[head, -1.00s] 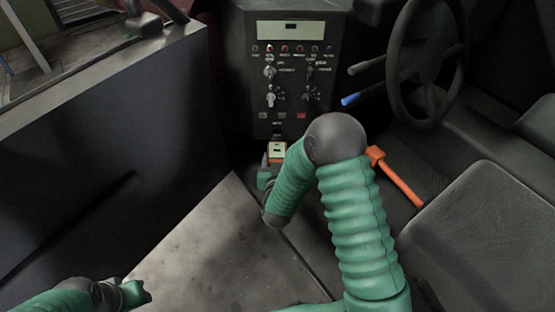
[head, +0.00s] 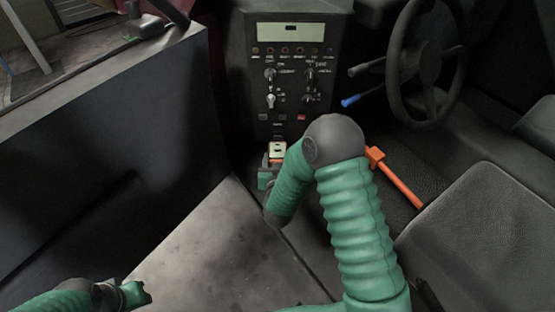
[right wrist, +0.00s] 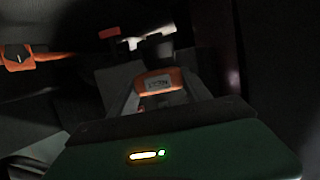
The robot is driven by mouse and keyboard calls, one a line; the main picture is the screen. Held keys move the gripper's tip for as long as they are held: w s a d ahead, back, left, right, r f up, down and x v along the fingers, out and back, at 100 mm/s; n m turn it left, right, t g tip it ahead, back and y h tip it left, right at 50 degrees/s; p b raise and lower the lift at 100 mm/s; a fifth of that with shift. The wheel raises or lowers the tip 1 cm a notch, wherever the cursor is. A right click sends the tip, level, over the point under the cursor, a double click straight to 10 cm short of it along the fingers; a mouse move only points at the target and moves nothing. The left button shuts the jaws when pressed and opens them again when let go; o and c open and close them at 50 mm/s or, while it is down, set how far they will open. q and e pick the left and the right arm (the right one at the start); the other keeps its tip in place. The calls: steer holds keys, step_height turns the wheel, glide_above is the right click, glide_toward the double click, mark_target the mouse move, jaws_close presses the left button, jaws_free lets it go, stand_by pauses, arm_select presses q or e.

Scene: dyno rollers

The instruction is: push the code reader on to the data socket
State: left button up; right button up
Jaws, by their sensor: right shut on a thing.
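The code reader (head: 278,151) is a small orange device with a pale face, low in front of the console. It also shows in the right wrist view (right wrist: 158,82), with a dark plug-like end (right wrist: 158,47) beyond it. My right gripper (head: 268,172) is shut on the reader, partly hidden by my own arm. The data socket is not clearly visible; the area under the console is dark, and I cannot tell whether reader and socket touch. My left gripper (head: 138,292) is at the lower left, away from the reader; its jaw opening is unclear.
The console (head: 288,75) with knobs and buttons stands straight ahead. A steering wheel (head: 428,55) and a seat (head: 480,230) are on the right. An orange-handled lever (head: 398,180) lies close to my right arm. A dark panel (head: 100,150) borders the left.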

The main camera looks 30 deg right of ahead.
steer(key=shift+w+d, duration=0.25)
steer(key=shift+w, duration=0.25)
steer(key=o, duration=1.5)
steer(key=p+v, duration=0.5)
steer(key=v, duration=1.1)
steer(key=shift+s+a+p, duration=0.25)
steer(key=shift+s+p, duration=0.05)
steer(key=shift+p, duration=0.05)
